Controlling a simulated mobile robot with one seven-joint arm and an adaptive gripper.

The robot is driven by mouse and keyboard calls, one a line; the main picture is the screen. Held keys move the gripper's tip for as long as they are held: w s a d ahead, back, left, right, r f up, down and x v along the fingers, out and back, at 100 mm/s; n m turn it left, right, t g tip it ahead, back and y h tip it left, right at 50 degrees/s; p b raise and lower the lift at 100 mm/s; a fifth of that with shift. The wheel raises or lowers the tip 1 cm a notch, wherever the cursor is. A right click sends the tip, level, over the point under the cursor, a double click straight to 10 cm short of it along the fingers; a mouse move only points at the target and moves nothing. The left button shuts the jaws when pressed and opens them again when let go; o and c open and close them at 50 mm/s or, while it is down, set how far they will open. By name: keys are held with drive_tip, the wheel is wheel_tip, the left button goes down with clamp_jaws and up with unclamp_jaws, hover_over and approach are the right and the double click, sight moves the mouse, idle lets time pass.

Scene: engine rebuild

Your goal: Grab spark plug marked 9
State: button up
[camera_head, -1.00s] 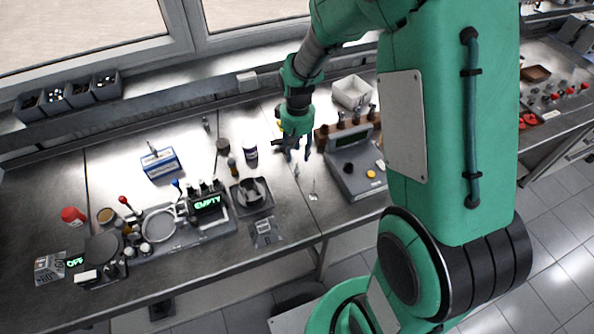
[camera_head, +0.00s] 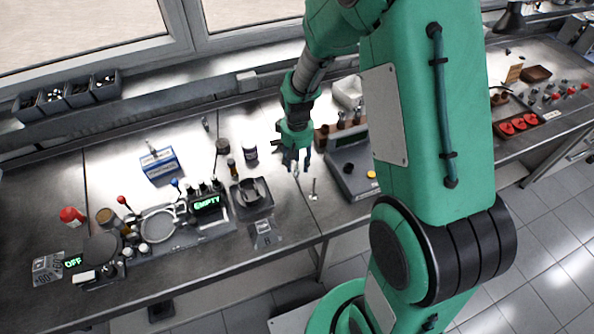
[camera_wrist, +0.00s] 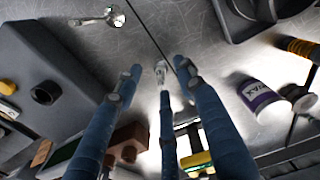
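A small metallic piece that looks like a spark plug (camera_wrist: 161,72) lies on the steel bench, in the gap between my fingertips in the wrist view. No number can be read on it. In the head view this spark plug (camera_head: 296,174) is tiny, just below my fingers. My gripper (camera_head: 298,164) points down over it with its blue fingers apart. Whether any finger touches the plug cannot be told.
A grey device (camera_head: 352,172) stands close on the right, with a brown rack (camera_head: 322,138) behind. A white-purple can (camera_head: 250,153) and a grey tray (camera_head: 252,207) stand left. Bare bench lies around the plug.

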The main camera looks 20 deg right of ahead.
sight(297, 170)
drive_tip(key=shift+f, duration=1.4)
clamp_jaws()
